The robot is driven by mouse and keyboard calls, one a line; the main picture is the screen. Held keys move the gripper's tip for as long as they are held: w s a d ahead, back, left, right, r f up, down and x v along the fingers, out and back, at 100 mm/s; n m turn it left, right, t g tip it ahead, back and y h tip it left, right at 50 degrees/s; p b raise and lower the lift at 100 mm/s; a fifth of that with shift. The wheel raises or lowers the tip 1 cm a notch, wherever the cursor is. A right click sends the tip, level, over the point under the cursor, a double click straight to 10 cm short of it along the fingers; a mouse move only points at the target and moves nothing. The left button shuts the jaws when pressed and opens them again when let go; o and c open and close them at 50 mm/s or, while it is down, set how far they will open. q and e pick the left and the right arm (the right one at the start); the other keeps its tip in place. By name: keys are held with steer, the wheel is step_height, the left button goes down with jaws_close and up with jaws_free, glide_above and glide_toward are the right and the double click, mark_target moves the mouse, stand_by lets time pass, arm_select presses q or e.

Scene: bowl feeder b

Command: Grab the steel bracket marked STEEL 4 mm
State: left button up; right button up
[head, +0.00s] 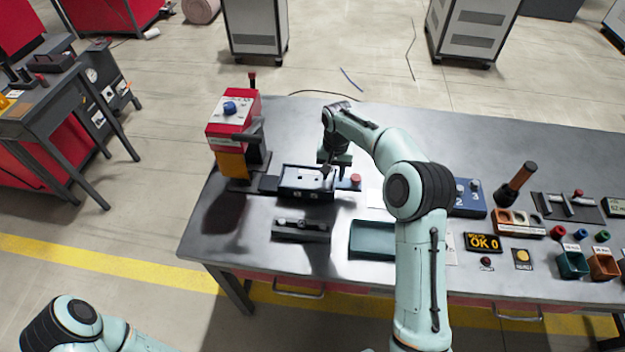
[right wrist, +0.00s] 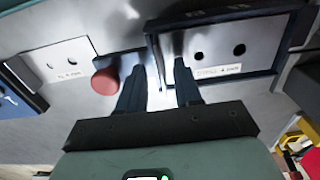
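A grey steel plate with two dark holes (right wrist: 222,52) carries a small label ending in "4 mm"; the first word is too blurred to read surely. It lies in a dark-framed fixture, which also shows in the head view (head: 305,180) at the left part of the bench. My right gripper (right wrist: 158,75) points down at the end of the plate nearest the red knob. Its two fingers stand apart, with a bright upright edge showing between them. I cannot tell whether they touch it. In the head view my right gripper (head: 335,165) is partly hidden. My left gripper is out of view.
A red knob (right wrist: 105,81) sits close beside one finger. Another light plate (right wrist: 60,60) with a label lies beyond it.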

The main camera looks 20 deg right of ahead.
steer(key=shift+w+f, duration=0.1)
steer(key=shift+f, duration=0.3)
steer(key=shift+c, duration=0.3)
jaws_close()
steer(key=shift+r, duration=0.1)
stand_by(0.8)
